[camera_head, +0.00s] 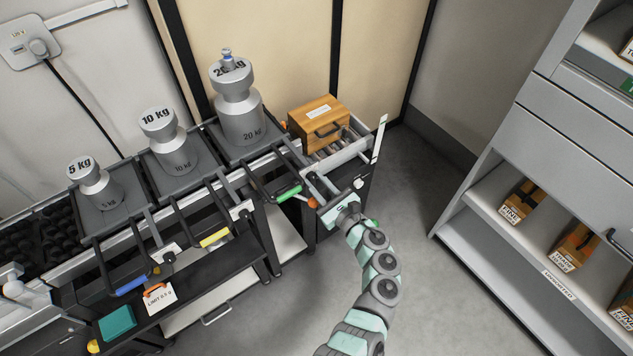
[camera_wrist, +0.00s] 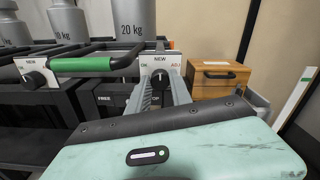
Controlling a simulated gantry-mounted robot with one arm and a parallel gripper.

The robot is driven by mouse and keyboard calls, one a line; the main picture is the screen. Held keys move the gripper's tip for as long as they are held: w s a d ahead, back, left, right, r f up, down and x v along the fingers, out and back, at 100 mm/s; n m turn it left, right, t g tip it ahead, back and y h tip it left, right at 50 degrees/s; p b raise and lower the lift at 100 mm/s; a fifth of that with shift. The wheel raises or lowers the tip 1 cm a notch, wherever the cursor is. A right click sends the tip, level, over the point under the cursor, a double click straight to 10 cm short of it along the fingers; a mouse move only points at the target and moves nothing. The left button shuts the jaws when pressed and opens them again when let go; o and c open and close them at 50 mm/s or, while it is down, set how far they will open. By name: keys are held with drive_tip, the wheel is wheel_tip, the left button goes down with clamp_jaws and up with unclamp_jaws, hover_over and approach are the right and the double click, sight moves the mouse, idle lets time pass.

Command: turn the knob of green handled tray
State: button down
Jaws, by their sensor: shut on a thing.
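The green-handled tray (camera_head: 254,155) is the rightmost of the trays in the head view and bears a large grey 20 kg weight (camera_head: 238,112). Its green handle (camera_head: 289,193) sticks out in front, and also shows in the wrist view (camera_wrist: 82,64). My gripper hides the knob in the head view.
Trays with a yellow handle (camera_head: 214,237) and a blue handle (camera_head: 131,285) stand to the left. Another knob (camera_wrist: 33,80) is left of the green handle. A wooden box (camera_head: 320,123) sits at the right end. Open floor separates the tables from the grey shelf (camera_head: 484,214).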

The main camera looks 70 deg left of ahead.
drive_tip(key=shift+f+b, duration=0.1)
drive_tip(key=shift+b, duration=0.3)
drive_tip(key=shift+m+b, duration=0.6)
drive_tip(key=shift+m, duration=0.1)
drive_tip(key=shift+m+b, duration=0.3)
drive_tip(key=shift+m, duration=0.6)
drive_tip(key=m+p, duration=0.1)
drive_tip(key=m, duration=0.3)
drive_tip(key=shift+r, duration=0.2)
drive_tip(key=shift+f+m+p, duration=0.1)
drive_tip(key=shift+m+p, duration=0.75)
drive_tip(key=shift+m, duration=0.95)
drive_tip(key=c, duration=1.2)
unclamp_jaws()
drive_tip(key=shift+o, duration=0.2)
